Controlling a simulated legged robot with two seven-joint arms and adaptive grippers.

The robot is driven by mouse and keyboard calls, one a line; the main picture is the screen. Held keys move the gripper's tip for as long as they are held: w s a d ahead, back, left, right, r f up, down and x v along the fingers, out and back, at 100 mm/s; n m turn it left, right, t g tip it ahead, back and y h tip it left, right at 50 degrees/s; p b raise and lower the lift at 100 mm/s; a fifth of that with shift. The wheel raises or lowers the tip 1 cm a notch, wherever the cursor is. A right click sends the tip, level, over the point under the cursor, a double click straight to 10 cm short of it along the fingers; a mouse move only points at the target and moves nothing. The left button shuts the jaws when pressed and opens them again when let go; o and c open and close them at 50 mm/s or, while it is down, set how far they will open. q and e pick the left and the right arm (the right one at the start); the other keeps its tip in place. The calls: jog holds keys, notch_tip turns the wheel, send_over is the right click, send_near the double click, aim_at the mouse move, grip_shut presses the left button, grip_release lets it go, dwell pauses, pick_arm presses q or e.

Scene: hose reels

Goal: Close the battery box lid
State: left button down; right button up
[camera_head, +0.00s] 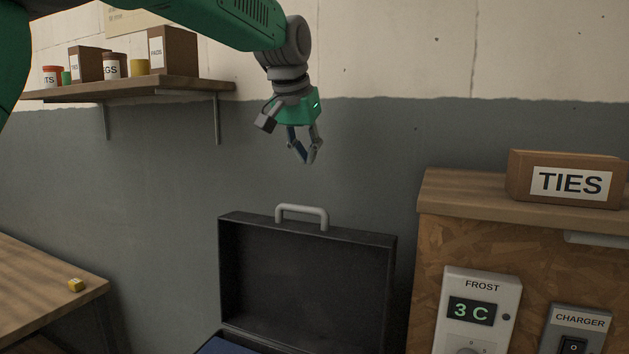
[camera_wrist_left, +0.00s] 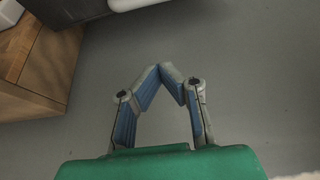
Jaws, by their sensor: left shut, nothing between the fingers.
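The battery box is black, and its lid (camera_head: 305,285) stands raised and open in the middle of the head view, with a grey handle (camera_head: 302,212) on its top edge. A strip of blue (camera_head: 222,346) shows inside the box at the bottom edge of the picture; the rest of the box is cut off. My left gripper (camera_head: 308,160) hangs above the lid and handle, apart from them, fingers pointing down. Its fingertips meet with nothing between them, as the left wrist view also shows (camera_wrist_left: 172,70). My right gripper is not in view.
A wooden cabinet with a TIES box (camera_head: 567,180), a FROST panel (camera_head: 478,312) and a CHARGER switch (camera_head: 575,330) stands at the right. A wall shelf (camera_head: 130,89) holds boxes and jars.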

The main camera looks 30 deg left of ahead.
pick_arm(q)
jog(key=p, duration=0.2)
send_over(308, 223)
jog(key=w, duration=0.4)
notch_tip(308, 223, down, 9)
jog(key=s, duration=0.3)
jog(key=shift+s+a, duration=0.25)
jog(key=shift+s+d, duration=0.2)
jog(key=shift+s, duration=0.35)
jog(key=shift+w+d+f, duration=0.15)
jog(key=shift+w+d, duration=0.05)
jog(key=shift+w, duration=0.1)
